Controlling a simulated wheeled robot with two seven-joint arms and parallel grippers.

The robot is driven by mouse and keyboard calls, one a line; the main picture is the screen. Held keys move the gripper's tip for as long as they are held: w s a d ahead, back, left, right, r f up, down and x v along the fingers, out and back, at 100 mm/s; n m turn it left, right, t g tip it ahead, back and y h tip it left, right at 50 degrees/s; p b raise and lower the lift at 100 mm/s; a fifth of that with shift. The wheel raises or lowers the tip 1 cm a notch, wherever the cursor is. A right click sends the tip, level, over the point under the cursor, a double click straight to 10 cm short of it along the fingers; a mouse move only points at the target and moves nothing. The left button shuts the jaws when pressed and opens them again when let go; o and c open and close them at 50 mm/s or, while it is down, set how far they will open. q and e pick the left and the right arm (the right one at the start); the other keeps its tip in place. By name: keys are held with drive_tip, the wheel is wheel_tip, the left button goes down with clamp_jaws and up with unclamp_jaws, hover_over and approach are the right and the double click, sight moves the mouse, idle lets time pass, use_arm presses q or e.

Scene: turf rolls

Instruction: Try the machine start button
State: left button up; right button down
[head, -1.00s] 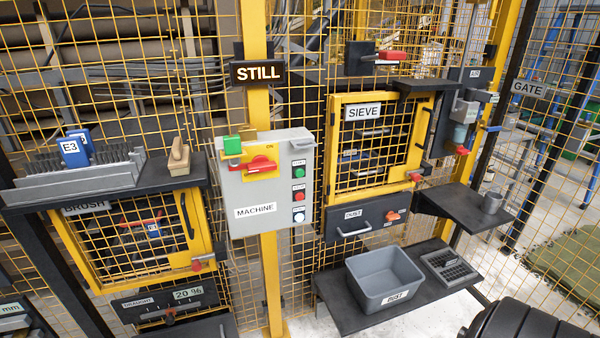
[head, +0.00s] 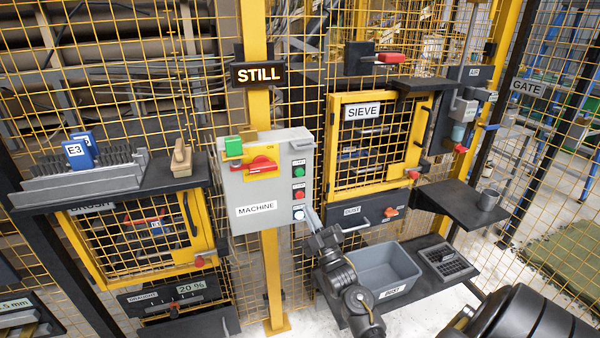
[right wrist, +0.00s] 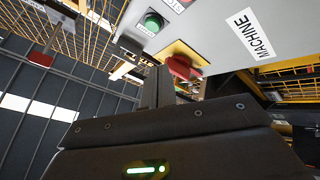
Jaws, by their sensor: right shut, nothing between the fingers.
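The grey machine box (head: 238,188), labelled MACHINE, is fixed to the yellow post. Down its right side are a green button (head: 299,172), a red button (head: 298,194) and a white button (head: 299,213). A red rotary handle (head: 262,164) sits on a yellow plate. My right gripper (head: 310,212) is shut and empty, its tip close to the white button; contact cannot be told. In the right wrist view my shut fingers (right wrist: 158,75) show below the green button (right wrist: 153,21) and near the red handle (right wrist: 183,66). My left gripper is not in view.
A lit sign (head: 258,74) above the box reads STILL. A grey bin (head: 400,258) stands on a low shelf behind my right arm. The sieve door (head: 333,140) and dust drawer (head: 345,225) are to the right. A dark shelf (head: 165,182) juts out left of the box.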

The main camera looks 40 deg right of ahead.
sight(299, 172)
drive_tip(key=shift+n+t, duration=0.5)
drive_tip(key=shift+t, duration=0.4)
drive_tip(key=r, duration=0.2)
drive_tip(key=s+r, duration=0.1)
drive_tip(key=r, duration=0.2)
drive_tip(key=shift+s+d+r, duration=0.3)
drive_tip(key=shift+d, duration=0.05)
drive_tip(key=shift+w, duration=0.1)
drive_tip(key=shift+w+d+b, duration=0.5)
drive_tip(key=shift+w+b, duration=0.25)
drive_tip(key=shift+w, duration=0.6)
drive_tip(key=shift+w+d+b, duration=0.5)
drive_tip(key=shift+w+b, duration=0.3)
drive_tip(key=shift+w, duration=0.6)
drive_tip(key=shift+w+d+b, duration=0.5)
drive_tip(key=shift+w+b, duration=0.25)
drive_tip(key=shift+w, duration=0.6)
drive_tip(key=shift+w+d+b, duration=0.1)
drive_tip(key=shift+w+b, duration=0.25)
drive_tip(key=shift+w, duration=0.05)
